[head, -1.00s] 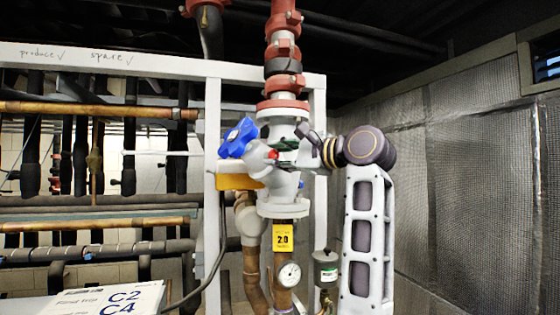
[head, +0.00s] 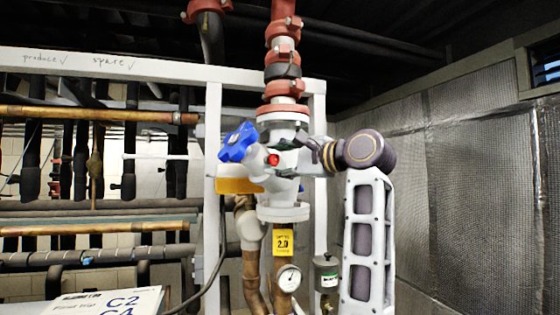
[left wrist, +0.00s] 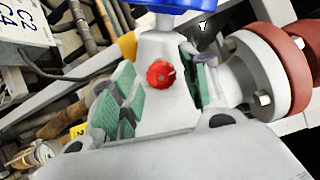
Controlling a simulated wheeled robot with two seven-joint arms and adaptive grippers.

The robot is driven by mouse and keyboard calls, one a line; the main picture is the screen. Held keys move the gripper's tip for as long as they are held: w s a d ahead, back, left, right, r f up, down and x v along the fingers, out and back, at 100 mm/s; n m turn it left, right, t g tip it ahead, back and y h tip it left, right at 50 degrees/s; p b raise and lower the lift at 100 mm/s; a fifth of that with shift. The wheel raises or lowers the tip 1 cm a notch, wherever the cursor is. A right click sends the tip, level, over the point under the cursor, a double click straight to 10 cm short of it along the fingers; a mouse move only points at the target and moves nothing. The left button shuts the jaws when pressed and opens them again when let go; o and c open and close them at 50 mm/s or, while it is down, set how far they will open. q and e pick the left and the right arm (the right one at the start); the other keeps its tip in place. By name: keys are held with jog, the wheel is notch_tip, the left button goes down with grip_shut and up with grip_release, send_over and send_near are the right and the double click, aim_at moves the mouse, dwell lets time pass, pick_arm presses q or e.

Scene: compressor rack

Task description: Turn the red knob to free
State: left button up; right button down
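The small red knob (head: 273,160) sits on the side of the white valve body (head: 283,190), just right of a blue handle (head: 238,142). My left gripper (head: 291,150) is close to the knob, on its right in the head view. In the left wrist view the red knob (left wrist: 160,74) shows whole, in the gap between the green-padded fingers of my left gripper (left wrist: 158,92). The fingers are spread wide, with room on both sides of the knob, and hold nothing that I can see. My right gripper is in neither view.
A vertical pipe with red couplings (head: 282,55) rises above the valve. A yellow part (head: 238,186) sits below the blue handle. A gauge (head: 289,278) and a white rack post (head: 213,150) are close by. A mesh-covered wall (head: 465,200) stands at right.

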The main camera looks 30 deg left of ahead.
pick_arm(q)
jog(key=shift+d, duration=0.1)
dwell(0.3)
jog(key=v, duration=1.2)
dwell(0.5)
